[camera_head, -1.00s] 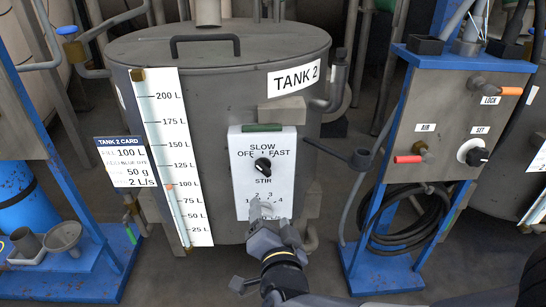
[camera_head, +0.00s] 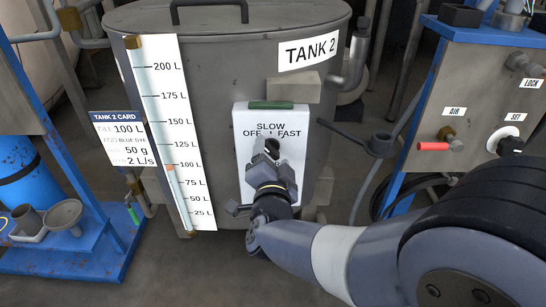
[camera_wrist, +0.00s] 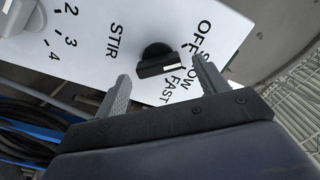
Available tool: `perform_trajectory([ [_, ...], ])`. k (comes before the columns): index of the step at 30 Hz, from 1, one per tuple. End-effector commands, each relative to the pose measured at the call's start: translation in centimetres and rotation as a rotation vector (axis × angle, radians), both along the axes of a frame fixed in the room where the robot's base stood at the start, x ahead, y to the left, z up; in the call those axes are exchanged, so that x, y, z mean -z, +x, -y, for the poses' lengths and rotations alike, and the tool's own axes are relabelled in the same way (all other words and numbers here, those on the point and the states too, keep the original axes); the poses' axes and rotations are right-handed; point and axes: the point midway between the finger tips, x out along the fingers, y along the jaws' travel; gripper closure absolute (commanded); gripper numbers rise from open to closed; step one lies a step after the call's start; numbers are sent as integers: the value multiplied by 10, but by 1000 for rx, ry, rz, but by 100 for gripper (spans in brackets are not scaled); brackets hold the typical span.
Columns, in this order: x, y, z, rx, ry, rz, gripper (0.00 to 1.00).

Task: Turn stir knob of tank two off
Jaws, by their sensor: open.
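The stir knob is a black knob on the white panel (camera_head: 243,172) of the grey tank two (camera_head: 215,75). In the wrist view the knob (camera_wrist: 158,58) stands above the word STIR, with OFF, SLOW and FAST around its far side. Its bar runs roughly toward the SLOW side; I cannot tell its exact setting. My gripper (camera_wrist: 160,70) is open and empty, with its fingers on either side of the knob in the picture. I cannot tell whether they touch it. In the head view my gripper (camera_head: 268,160) covers much of the knob and the lower panel.
A numbered white dial (camera_wrist: 17,14) sits below the knob on the same panel. A level scale (camera_head: 178,130) and tank card (camera_head: 123,137) are left. At right, a control stand (camera_head: 460,100) has a red-handled AIR valve (camera_head: 434,146) and black SET knob (camera_head: 509,146).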

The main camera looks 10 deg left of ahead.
Motion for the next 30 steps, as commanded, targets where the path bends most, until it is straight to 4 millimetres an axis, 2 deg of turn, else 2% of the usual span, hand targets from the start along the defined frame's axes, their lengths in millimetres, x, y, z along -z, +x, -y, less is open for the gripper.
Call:
perform_trajectory([
  [4, 0, 10, -2, 2, 0, 0, 31],
  [13, 0, 12, -2, 0, 0, 0, 31],
  [30, 0, 12, -2, 0, -1, 0, 76],
])
